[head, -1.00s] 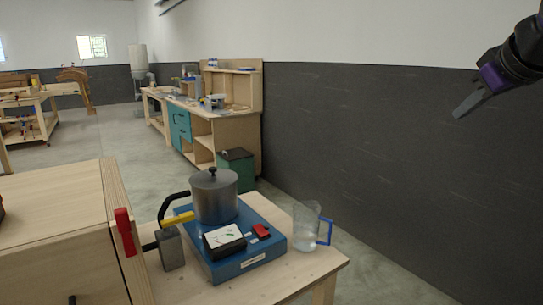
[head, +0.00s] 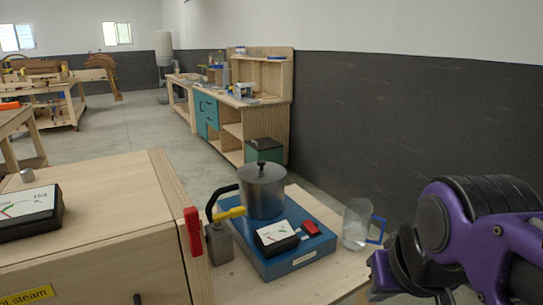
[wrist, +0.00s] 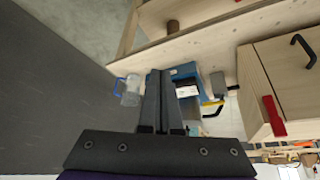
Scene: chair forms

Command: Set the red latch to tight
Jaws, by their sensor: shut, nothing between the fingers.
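The red latch (head: 193,231) is an upright red lever on the right edge of a wooden steam box (head: 110,245). In the wrist view the red latch (wrist: 274,116) shows at the right, on the side of the box. My gripper (wrist: 161,73) is shut and empty in the wrist view, its fingertips pointing toward the small table. It is well to the left of the latch there and apart from it. In the head view my arm fills the lower right, and the fingers are not clear.
A metal pot (head: 262,190) stands on a blue unit (head: 302,256) with a dial meter and a red switch. A yellow-handled valve (head: 229,213) and hose lie between box and pot. A clear jug (head: 357,223) stands at the right. A black meter (head: 30,212) is on the box.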

